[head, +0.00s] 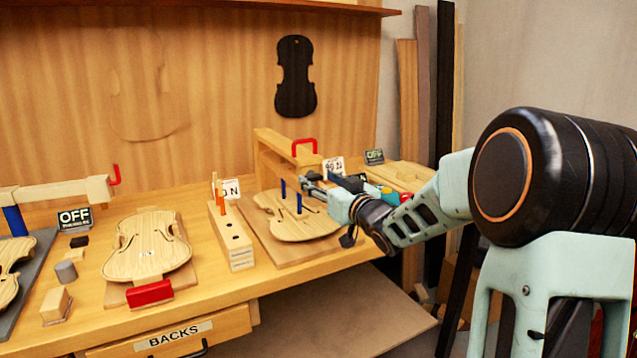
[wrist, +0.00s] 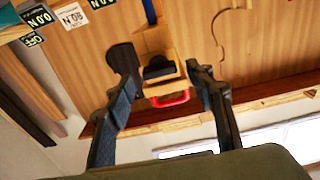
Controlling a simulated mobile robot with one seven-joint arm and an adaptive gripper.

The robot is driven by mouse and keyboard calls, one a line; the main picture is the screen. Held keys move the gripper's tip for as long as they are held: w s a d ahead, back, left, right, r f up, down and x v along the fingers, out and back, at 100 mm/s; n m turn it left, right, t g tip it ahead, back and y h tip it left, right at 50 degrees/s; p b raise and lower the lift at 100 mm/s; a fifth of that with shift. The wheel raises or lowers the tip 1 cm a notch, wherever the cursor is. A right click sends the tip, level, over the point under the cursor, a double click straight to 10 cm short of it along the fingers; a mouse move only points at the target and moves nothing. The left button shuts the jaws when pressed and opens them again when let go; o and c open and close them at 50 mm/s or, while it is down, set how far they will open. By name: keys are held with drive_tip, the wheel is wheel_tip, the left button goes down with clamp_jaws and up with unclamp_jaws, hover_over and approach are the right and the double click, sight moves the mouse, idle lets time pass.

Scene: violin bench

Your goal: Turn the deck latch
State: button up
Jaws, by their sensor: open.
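No part is plainly marked as the deck latch, and I cannot tell which one it is. A red handle (head: 304,147) stands on top of a wooden arm frame (head: 270,150) over the right violin plate (head: 290,218). In the wrist view a red handle (wrist: 170,98), beside a dark block (wrist: 160,70), shows between my fingers. My gripper (head: 316,185) is at the frame's right side, above the right plate; it also shows in the wrist view (wrist: 165,75), with fingers apart and nothing held. Its fingertips are small and partly hidden in the head view.
A left violin plate (head: 147,245) has a red block (head: 150,292) at its front. A slotted wooden block (head: 230,235) stands between the plates. Signs (head: 75,218), small blocks and another frame (head: 60,192) crowd the left. A back panel (head: 200,80) closes the bench.

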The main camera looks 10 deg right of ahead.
drive_tip(key=shift+w+a, duration=0.2)
drive_tip(key=shift+w, duration=0.25)
drive_tip(key=c, duration=1.2)
drive_tip(key=shift+o, duration=0.2)
